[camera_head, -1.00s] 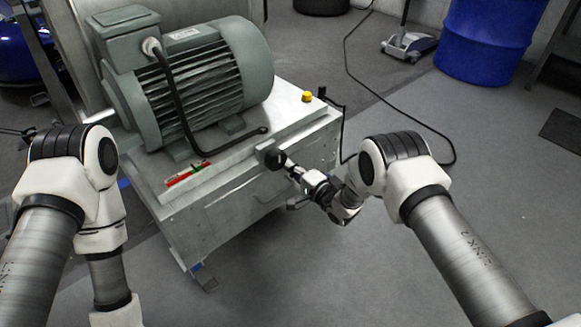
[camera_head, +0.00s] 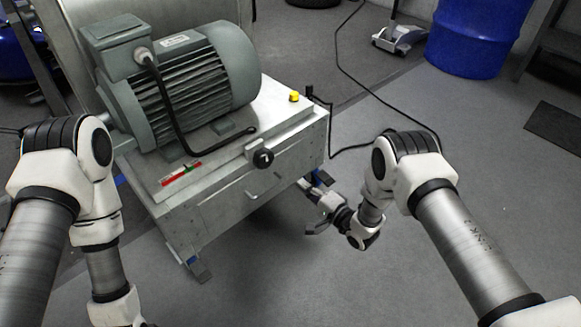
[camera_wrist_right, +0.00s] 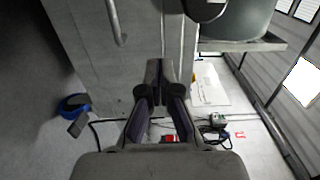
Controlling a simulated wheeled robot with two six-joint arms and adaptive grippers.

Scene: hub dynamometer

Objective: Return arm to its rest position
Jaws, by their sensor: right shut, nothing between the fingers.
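My right arm comes in from the right in the head view, and its gripper (camera_head: 312,190) is beside the right front side of the metal test stand, below the top edge. It is clear of the black knob (camera_head: 263,158) on the stand's front. In the right wrist view the gripper's fingers (camera_wrist_right: 163,70) are together with nothing between them. The knob (camera_wrist_right: 205,8) shows at the top edge there. My left arm is bent down at the left of the head view; its gripper is out of frame.
The stand (camera_head: 230,198) carries a large grey-green motor (camera_head: 185,85) and a yellow button (camera_head: 294,96). A front handle (camera_wrist_right: 117,25) shows in the wrist view. A black cable (camera_head: 362,82) crosses the floor. A blue drum (camera_head: 470,38) stands at back right. Floor right of the stand is open.

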